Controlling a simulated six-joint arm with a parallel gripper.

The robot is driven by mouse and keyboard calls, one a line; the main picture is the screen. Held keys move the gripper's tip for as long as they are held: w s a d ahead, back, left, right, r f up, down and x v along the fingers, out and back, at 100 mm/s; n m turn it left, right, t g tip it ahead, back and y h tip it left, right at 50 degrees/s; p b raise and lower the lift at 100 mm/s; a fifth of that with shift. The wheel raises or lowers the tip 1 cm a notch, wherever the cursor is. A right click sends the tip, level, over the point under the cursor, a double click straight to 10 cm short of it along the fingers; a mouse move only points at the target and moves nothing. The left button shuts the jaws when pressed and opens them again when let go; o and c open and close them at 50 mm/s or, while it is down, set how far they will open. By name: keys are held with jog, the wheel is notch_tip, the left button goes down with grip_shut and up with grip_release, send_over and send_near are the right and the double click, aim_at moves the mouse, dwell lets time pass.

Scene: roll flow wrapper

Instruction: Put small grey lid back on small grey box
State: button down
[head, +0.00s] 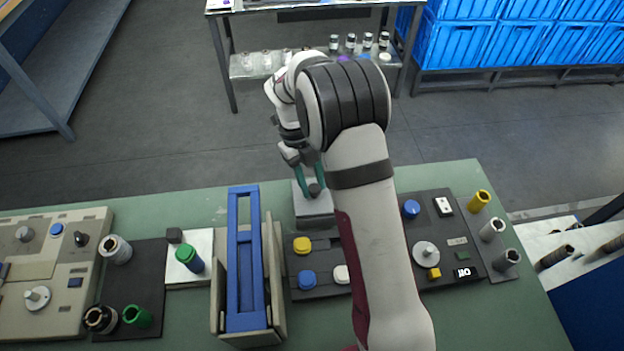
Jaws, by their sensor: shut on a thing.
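The small grey box (317,221) stands near the far edge of the green table, in the middle of the head view, left of my forearm. My gripper (311,187), with teal fingers, points down right over it. The fingers are shut on a small dark part at the top of the box, which seems to be the knob of the small grey lid (304,206). The lid looks level and at the box top. I cannot tell whether it rests on the box or hangs just above it. My arm hides the area to the right.
A blue-framed holder (246,317) stands left of the box. A dark panel with yellow, blue and white buttons (303,245) lies in front of it. A control panel (447,235) is right of my arm. A white plate with a green-capped cylinder (190,259) is further left.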

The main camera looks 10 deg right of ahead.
jog(key=shift+f, duration=0.45)
jog(key=shift+f, duration=0.1)
grip_release()
jog(key=shift+r, duration=4)
